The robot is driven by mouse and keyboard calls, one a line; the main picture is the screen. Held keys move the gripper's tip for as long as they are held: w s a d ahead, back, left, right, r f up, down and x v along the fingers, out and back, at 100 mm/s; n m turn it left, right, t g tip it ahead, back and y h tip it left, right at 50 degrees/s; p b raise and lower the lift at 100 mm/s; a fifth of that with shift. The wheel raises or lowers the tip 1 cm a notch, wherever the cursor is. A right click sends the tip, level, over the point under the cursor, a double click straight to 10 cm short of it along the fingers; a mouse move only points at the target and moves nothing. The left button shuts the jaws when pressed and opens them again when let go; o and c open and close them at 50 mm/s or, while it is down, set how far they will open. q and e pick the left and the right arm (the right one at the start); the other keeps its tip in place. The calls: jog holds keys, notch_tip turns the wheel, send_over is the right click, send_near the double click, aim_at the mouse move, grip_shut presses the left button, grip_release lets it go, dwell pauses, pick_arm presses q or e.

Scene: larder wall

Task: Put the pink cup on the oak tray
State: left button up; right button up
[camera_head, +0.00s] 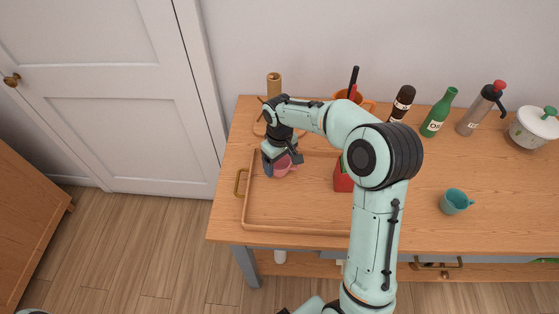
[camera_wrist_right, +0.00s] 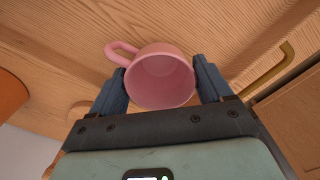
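The pink cup (camera_head: 284,166) is over the left back part of the oak tray (camera_head: 292,231) in the head view, partly hidden by my right gripper (camera_head: 280,160). In the right wrist view the pink cup (camera_wrist_right: 160,80) sits between the two dark fingers of my right gripper (camera_wrist_right: 162,85), which close on its sides. Its handle points up and left there. I cannot tell whether the cup touches the tray floor. My left gripper is not in view.
A red object (camera_head: 342,180) stands at the tray's right, partly behind my arm. A teal cup (camera_head: 455,201) is on the counter at right. The tray's front left is clear.

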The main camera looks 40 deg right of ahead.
jog(key=shift+o, duration=1.3)
jog(key=shift+r, duration=0.2)
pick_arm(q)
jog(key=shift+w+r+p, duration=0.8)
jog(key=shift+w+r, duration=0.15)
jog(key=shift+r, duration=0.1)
pick_arm(e)
notch_tip(320, 180, up, 12)
